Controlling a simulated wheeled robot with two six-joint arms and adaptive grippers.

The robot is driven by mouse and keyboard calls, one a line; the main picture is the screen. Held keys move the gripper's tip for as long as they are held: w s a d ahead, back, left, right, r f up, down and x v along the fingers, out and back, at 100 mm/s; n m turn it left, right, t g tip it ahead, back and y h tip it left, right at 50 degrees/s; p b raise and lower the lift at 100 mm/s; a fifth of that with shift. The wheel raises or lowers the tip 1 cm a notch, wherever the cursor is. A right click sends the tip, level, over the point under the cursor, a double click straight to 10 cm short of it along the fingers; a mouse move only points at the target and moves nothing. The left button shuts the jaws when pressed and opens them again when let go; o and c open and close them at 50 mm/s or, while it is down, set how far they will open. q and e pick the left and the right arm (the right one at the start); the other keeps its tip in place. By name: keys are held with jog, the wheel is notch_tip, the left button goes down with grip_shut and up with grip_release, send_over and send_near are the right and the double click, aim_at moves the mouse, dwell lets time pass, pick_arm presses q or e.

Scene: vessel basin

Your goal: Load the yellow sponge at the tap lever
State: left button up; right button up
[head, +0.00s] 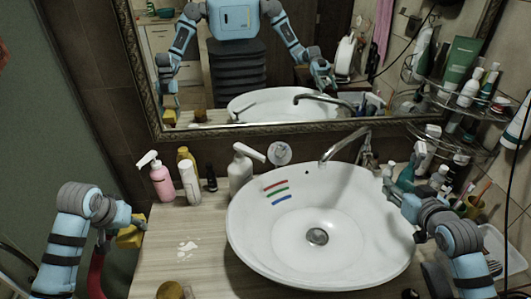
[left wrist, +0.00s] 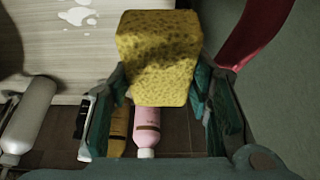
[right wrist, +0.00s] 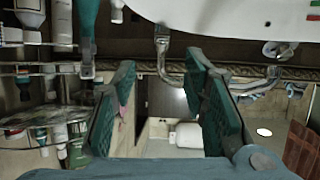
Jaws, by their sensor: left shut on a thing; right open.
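The yellow sponge (head: 130,238) is held by my left gripper (head: 128,222), beyond the left edge of the counter. In the left wrist view the sponge (left wrist: 158,50) sits between the two fingers (left wrist: 162,85). The chrome tap (head: 345,143) stands behind the basin, with its lever end (head: 367,158) at the back right of the basin. My right gripper (head: 394,190) is over the basin's right rim, in front of and right of the tap. In the right wrist view the fingers (right wrist: 160,75) are apart and empty, with the chrome tap (right wrist: 165,62) seen beyond them.
A pink bottle (head: 162,182) and a white pump bottle (head: 240,172) stand behind left. A white spill (head: 187,247) lies on the counter. A bottle-filled rack (head: 455,105) crowds the right; the mirror (head: 240,60) is behind.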

aim_at(378, 170)
pick_arm(q)
jog(key=shift+s+a+f, duration=0.15)
jog(key=shift+s+a, duration=0.05)
jog(key=shift+s, duration=0.2)
jog(key=shift+d+b+x, duration=0.2)
jog(key=shift+b+x, duration=0.85)
jog(key=shift+x, duration=0.1)
pick_arm(e)
jog(key=x, duration=1.1)
jog(key=shift+a+f, duration=0.1)
jog(key=shift+f, duration=0.05)
pick_arm(q)
jog(key=shift+s+a+f, duration=0.1)
pick_arm(e)
jog(key=shift+w+a, duration=0.15)
jog(key=shift+w, duration=0.35)
pick_arm(q)
jog(key=shift+s, duration=0.15)
pick_arm(e)
grip_shut()
